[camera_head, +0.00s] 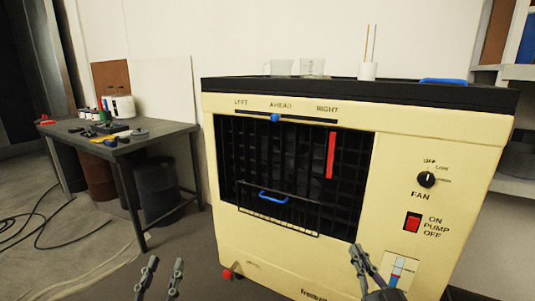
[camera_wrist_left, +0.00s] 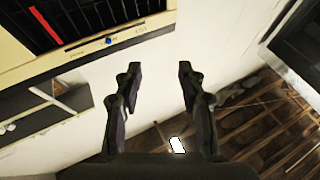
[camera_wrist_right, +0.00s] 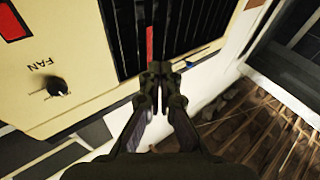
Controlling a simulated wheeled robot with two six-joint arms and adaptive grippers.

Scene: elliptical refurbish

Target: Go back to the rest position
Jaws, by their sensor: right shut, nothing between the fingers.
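My left gripper (camera_head: 161,277) is at the bottom of the head view, left of the cream air cooler (camera_head: 390,130). Its fingers are apart with nothing between them, as the left wrist view (camera_wrist_left: 157,70) also shows. My right gripper (camera_head: 359,247) is in front of the cooler's lower right part. Its fingertips meet and hold nothing, as the right wrist view (camera_wrist_right: 160,66) also shows. The cooler has a dark grille, a red vertical strip (camera_head: 331,155), a blue slider (camera_head: 275,117), a fan knob (camera_head: 427,180) and a red pump switch (camera_head: 413,222).
A wire basket with a blue handle (camera_head: 273,196) is on the grille. Clear cups (camera_head: 312,67) and a white holder (camera_head: 367,71) stand on the cooler's top. A dark workbench (camera_head: 150,134) with small items is at the left. Cables (camera_head: 30,222) lie on the floor there.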

